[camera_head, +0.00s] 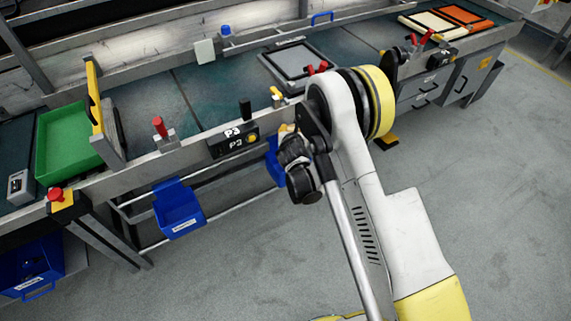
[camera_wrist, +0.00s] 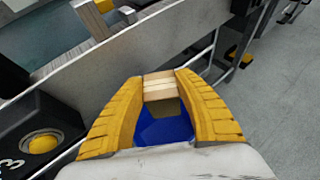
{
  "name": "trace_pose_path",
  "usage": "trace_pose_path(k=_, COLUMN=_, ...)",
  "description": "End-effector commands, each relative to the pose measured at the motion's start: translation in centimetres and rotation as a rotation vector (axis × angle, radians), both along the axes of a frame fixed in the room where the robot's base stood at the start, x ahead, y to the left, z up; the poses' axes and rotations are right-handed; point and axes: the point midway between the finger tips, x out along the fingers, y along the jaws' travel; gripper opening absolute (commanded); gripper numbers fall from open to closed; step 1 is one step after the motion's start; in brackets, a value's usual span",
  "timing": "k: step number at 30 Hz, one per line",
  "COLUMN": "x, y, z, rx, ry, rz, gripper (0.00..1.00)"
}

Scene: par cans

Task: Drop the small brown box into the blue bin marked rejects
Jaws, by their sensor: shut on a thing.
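In the wrist view my gripper (camera_wrist: 160,78) has its two yellow ribbed fingers shut on the small brown box (camera_wrist: 159,88), which has a pale band across it. A blue bin (camera_wrist: 165,128) shows below the box, between the fingers; the box is above it, apart as far as I can tell. In the head view a blue bin (camera_head: 273,162) hangs on the front of the bench, partly hidden by my arm. The gripper and box are mostly hidden there. Two other blue bins, one at the middle left (camera_head: 180,211) and one at the lower left (camera_head: 32,268), have white labels too small to read.
The metal bench edge (camera_wrist: 110,72) runs close beside my gripper. A black P3 button box (camera_head: 233,142) with a yellow button and a red-knobbed clamp (camera_head: 160,128) sit along it. A green tray (camera_head: 70,140) is at the left. The grey floor at the right is clear.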

Motion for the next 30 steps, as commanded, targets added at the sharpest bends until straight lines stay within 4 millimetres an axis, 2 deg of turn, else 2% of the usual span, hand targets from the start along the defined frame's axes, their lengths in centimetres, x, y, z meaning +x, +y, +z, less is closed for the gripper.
trace_pose_path(k=3, x=0.0, y=0.0, z=-0.8, rx=0.000, ry=0.000, rz=0.000, gripper=0.08)
trace_pose_path(k=10, x=0.0, y=0.0, z=-0.8, rx=0.000, ry=0.000, rz=0.000, gripper=0.08)
trace_pose_path(k=11, x=0.0, y=0.0, z=-0.7, rx=0.000, ry=0.000, rz=0.000, gripper=0.47)
trace_pose_path(k=12, x=0.0, y=0.0, z=-0.7, rx=0.000, ry=0.000, rz=0.000, gripper=0.60)
trace_pose_path(k=23, x=0.0, y=0.0, z=-0.4, rx=0.000, ry=0.000, rz=0.000, gripper=0.61)
trace_pose_path(k=26, x=0.0, y=0.0, z=0.7, rx=0.000, ry=0.000, rz=0.000, gripper=0.61)
trace_pose_path(k=30, x=0.0, y=0.0, z=3.5, rx=0.000, ry=0.000, rz=0.000, gripper=0.61)
